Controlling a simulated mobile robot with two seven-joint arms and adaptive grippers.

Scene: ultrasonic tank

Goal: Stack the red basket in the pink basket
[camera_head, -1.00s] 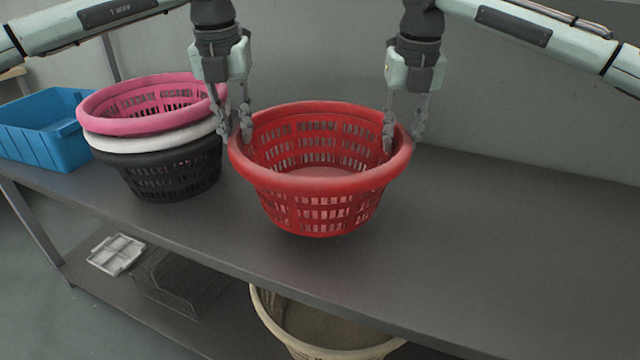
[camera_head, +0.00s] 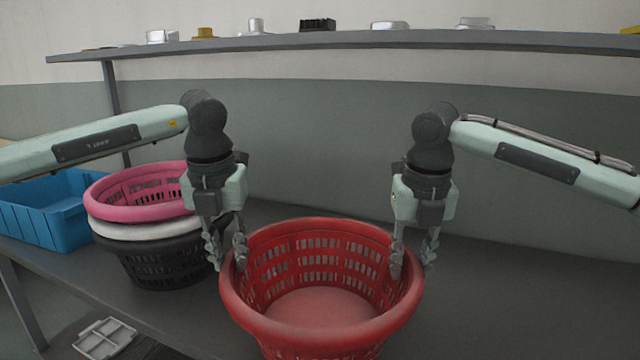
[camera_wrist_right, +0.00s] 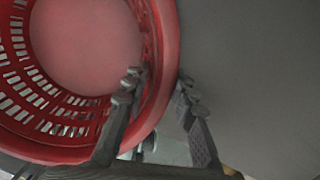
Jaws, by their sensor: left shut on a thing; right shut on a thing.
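The red basket (camera_head: 325,342) is upright and empty, in the lower middle of the head view; its underside is cut off. My left gripper (camera_head: 228,256) is shut on its left rim. My right gripper (camera_head: 412,264) is shut on its right rim. In the right wrist view, one finger is inside the red basket (camera_wrist_right: 85,40) and the other outside, with the rim between. The pink basket (camera_head: 140,212) is upright on top of a stack at the left, left of the red basket and partly hidden behind my left gripper. Its inside looks empty.
Below the pink basket are a white basket (camera_head: 150,231) and a black basket (camera_head: 165,266) on the grey table (camera_head: 500,300). A blue bin (camera_head: 60,225) stands left of the stack. A shelf (camera_head: 350,42) with small items runs along the wall. The table's right is clear.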

